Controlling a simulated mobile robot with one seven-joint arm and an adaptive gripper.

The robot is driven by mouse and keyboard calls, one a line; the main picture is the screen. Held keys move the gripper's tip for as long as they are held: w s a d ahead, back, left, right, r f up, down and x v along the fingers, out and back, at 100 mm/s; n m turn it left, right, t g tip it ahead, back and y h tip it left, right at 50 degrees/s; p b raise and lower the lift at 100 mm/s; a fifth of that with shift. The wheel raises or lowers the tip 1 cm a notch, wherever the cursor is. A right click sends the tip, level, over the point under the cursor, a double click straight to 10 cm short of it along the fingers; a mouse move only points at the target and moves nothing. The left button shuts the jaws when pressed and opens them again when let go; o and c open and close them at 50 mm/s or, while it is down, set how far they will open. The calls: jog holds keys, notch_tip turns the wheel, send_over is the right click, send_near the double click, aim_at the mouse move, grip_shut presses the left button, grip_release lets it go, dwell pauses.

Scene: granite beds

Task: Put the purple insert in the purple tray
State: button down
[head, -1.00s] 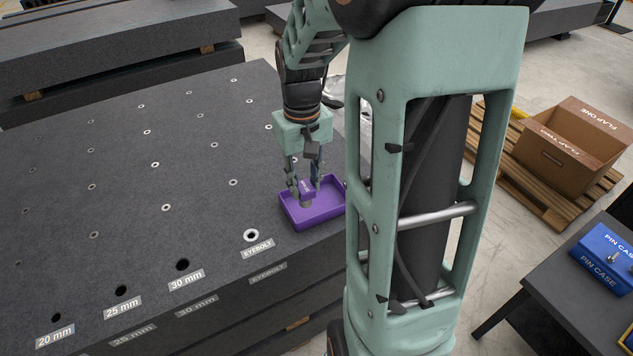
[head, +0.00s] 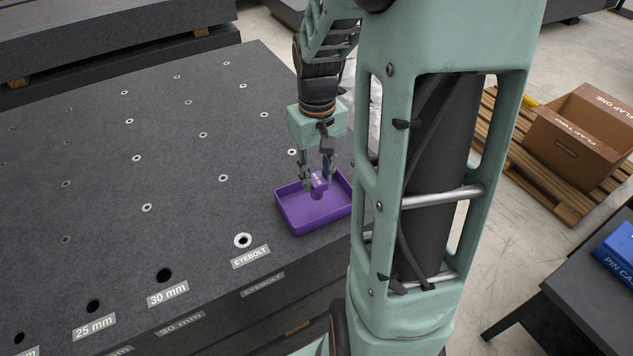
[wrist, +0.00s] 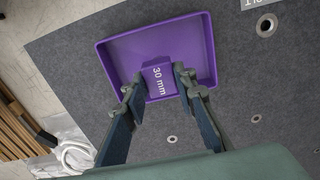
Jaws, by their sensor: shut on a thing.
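The purple tray (head: 300,216) lies on the granite bed near its right edge in the head view; its rim also shows in the wrist view (wrist: 206,40). My gripper (head: 318,182) is over the tray, pointing down, and shut on the purple insert (head: 319,180). In the wrist view the insert (wrist: 157,68), marked "30 mm", sits between the fingers and inside the tray's outline. I cannot tell whether its underside touches the tray floor.
The granite bed (head: 80,190) has several small holes. Labelled holes run along its front edge: eyebolt (head: 243,241), 30 mm (head: 164,275) and 25 mm (head: 93,306). A cardboard box (head: 575,135) on a pallet and a blue pin case (head: 618,250) stand off to the right.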

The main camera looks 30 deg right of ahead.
aim_at(317, 178)
jog(key=shift+w+f+b, duration=0.15)
jog(key=shift+f+b, duration=0.8)
jog(key=shift+f, duration=0.6)
jog(key=shift+f, duration=0.1)
jog(key=c, duration=1.6)
grip_release()
notch_tip(317, 178, up, 12)
jog(key=shift+r+p, duration=0.15)
jog(key=shift+p, duration=0.25)
